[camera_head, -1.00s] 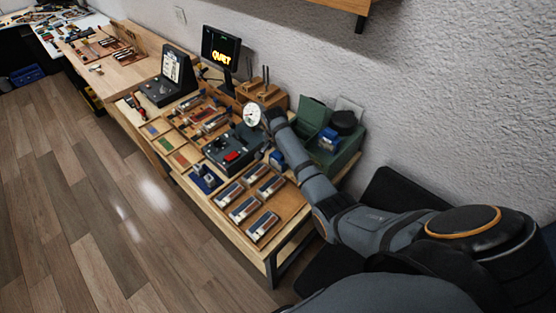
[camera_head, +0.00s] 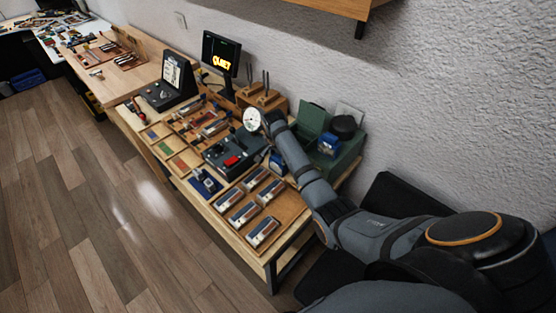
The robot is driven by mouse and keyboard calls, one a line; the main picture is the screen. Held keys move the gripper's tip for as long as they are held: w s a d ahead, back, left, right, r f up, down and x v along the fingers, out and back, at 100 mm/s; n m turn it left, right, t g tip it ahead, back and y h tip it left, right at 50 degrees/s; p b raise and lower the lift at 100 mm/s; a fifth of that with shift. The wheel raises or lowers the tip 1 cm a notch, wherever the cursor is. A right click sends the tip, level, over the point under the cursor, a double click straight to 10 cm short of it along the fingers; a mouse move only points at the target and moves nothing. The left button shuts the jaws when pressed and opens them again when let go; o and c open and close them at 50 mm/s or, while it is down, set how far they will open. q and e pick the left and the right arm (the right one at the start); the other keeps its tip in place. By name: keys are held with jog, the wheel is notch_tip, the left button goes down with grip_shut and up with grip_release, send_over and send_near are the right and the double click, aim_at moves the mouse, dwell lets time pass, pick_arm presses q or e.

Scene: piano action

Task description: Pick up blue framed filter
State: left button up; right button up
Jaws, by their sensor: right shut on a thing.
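My right arm reaches in from the lower right over the bench. Its far end, with the right gripper (camera_head: 272,122), is small and dark beside a white round dial (camera_head: 252,120). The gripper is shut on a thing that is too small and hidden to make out. A small blue thing (camera_head: 277,161) shows at the left edge of my forearm; I cannot tell whether it is the blue framed filter. A blue holder (camera_head: 206,183) lies near the bench's front edge. Another blue object (camera_head: 328,142) sits in the green case. My left gripper is not in view.
Several blocks lie on a wooden tray (camera_head: 290,213) at the near end. A dark grey device (camera_head: 228,155) with a red part stands behind it. The green case (camera_head: 345,160) is right of my forearm. A monitor (camera_head: 220,52) stands farther back. Floor is clear at left.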

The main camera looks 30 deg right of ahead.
jog(key=shift+b+v, duration=0.5)
jog(key=shift+v, duration=0.75)
jog(key=s+a+r, duration=0.7)
jog(key=s+r, duration=0.2)
jog(key=s, duration=0.1)
jog(key=shift+s+a+r+p, duration=0.35)
jog(key=shift+s+r+p, duration=0.05)
